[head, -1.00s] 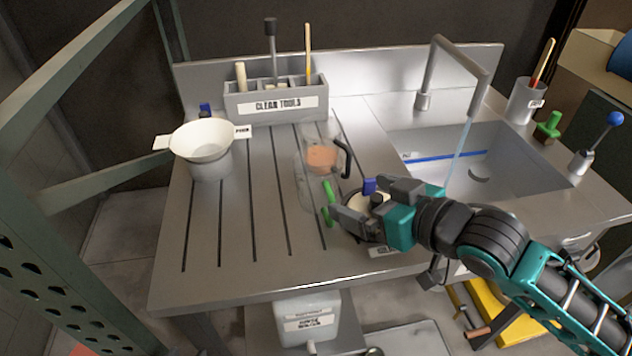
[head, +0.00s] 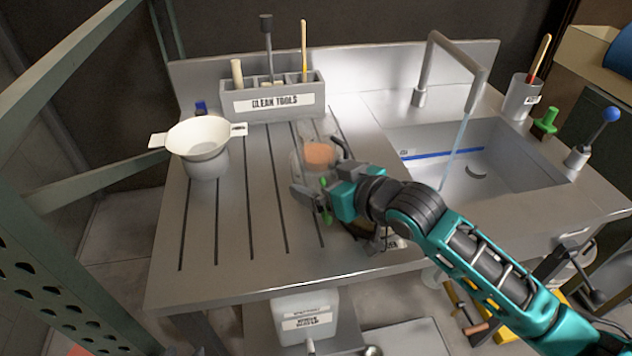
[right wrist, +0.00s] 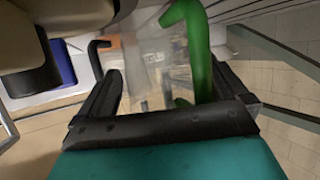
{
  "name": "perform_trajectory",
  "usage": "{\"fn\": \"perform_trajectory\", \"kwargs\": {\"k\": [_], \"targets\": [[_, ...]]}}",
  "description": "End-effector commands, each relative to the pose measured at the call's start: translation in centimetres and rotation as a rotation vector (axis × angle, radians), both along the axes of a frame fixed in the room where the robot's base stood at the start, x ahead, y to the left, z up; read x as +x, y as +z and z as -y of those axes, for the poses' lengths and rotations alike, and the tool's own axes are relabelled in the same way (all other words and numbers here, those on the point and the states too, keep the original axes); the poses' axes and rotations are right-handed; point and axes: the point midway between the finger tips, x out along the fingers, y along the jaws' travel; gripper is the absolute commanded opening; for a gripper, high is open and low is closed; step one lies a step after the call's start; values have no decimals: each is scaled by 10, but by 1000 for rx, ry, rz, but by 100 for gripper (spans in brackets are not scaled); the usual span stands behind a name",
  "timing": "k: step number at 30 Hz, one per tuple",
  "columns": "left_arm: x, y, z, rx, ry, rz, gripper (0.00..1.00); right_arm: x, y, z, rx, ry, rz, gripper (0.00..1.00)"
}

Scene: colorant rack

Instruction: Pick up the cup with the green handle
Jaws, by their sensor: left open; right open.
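The cup with the green handle is a clear vessel, mostly hidden behind my right gripper in the head view. Bits of its green handle (head: 326,216) show beside the fingers. In the right wrist view the green handle (right wrist: 197,48) stands large just inside the right-hand finger, and the clear cup body lies beyond it. My right gripper (head: 308,197) is open around the handle area, with its fingers (right wrist: 168,88) apart; I cannot tell whether they touch it. My left gripper is not in view.
A clear cup with orange contents (head: 320,154) and a black handle (right wrist: 96,52) stands just behind. A white funnel (head: 198,138) sits at left, a tool holder (head: 275,101) at the back, and the sink (head: 500,165) with running tap at right.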

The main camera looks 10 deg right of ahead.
Motion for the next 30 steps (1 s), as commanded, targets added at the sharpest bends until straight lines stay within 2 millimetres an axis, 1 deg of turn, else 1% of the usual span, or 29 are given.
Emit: {"fn": "perform_trajectory", "kwargs": {"k": [2,12,14,15,23,26,30], "targets": [[1,0,0,1,-1,1,43,0,0,0,0,0,0,98],[0,0,-1,2,-1,0,43,0,0,0,0,0,-1,66],[0,0,-1,2,-1,-1,43,0,0,0,0,0,-1,61],[-1,0,-1,2,-1,-1,43,0,0,0,1,0,0,56],[-4,-1,0,1,-2,-8,43,0,3,1,0,-1,0,56],[-4,0,0,1,-2,-8,43,0,9,1,1,-1,2,56],[-4,3,0,2,-2,-9,43,0,28,0,2,0,4,56]]}}
